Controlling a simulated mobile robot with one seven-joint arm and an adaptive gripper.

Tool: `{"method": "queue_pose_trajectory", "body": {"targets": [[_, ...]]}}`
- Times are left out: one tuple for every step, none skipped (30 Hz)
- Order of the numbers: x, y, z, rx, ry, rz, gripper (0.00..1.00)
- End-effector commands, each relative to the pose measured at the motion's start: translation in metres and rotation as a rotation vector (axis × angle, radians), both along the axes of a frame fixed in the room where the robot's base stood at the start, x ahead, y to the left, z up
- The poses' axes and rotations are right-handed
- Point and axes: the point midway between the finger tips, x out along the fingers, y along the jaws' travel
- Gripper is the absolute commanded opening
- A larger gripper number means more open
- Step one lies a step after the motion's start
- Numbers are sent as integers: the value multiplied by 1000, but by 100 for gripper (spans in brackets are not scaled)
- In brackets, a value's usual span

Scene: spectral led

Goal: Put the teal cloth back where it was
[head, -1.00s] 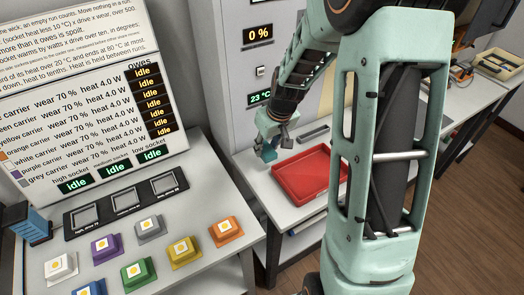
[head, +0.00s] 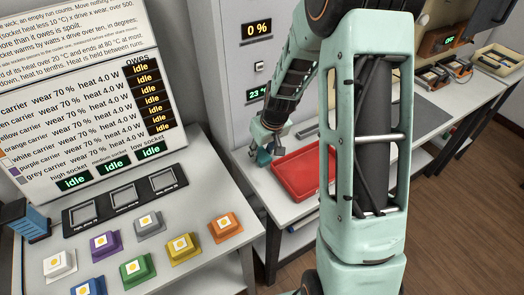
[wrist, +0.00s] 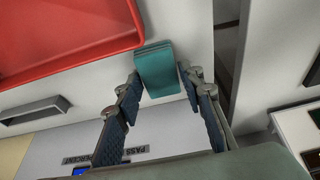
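The teal cloth (wrist: 155,70) is a small folded block between my fingertips in the wrist view. It also shows small under my gripper in the head view (head: 263,157). My gripper (wrist: 160,80) has its two fingers apart by about the cloth's width, and they seem to touch its two sides. In the head view my gripper (head: 268,145) is low over the grey bench, left of the red tray (head: 302,172). I cannot tell for sure whether the cloth's underside touches the bench.
The red tray lies close beside the cloth. The grey bench (head: 290,222) has a free strip left of the tray. A control desk with coloured carriers, such as the orange one (head: 225,228), stands at left. A tall grey cabinet (head: 218,60) rises behind.

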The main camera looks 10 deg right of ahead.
Motion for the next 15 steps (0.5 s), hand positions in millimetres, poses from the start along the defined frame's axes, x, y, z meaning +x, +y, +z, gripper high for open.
{"method": "queue_pose_trajectory", "body": {"targets": [[0,0,0,0,0,0,44],[0,0,0,0,0,0,47],[0,0,0,0,0,0,49],[0,0,0,0,0,0,49],[0,0,0,0,0,0,49],[0,0,0,0,0,0,49],[0,0,0,0,0,0,49],[0,0,0,0,0,0,49],[0,0,0,0,0,0,49],[0,0,1,0,0,0,49],[0,0,1,0,0,0,49],[0,0,2,0,0,0,49],[0,0,3,0,0,0,49],[0,0,5,0,0,0,49],[0,0,8,0,-1,0,49]]}}
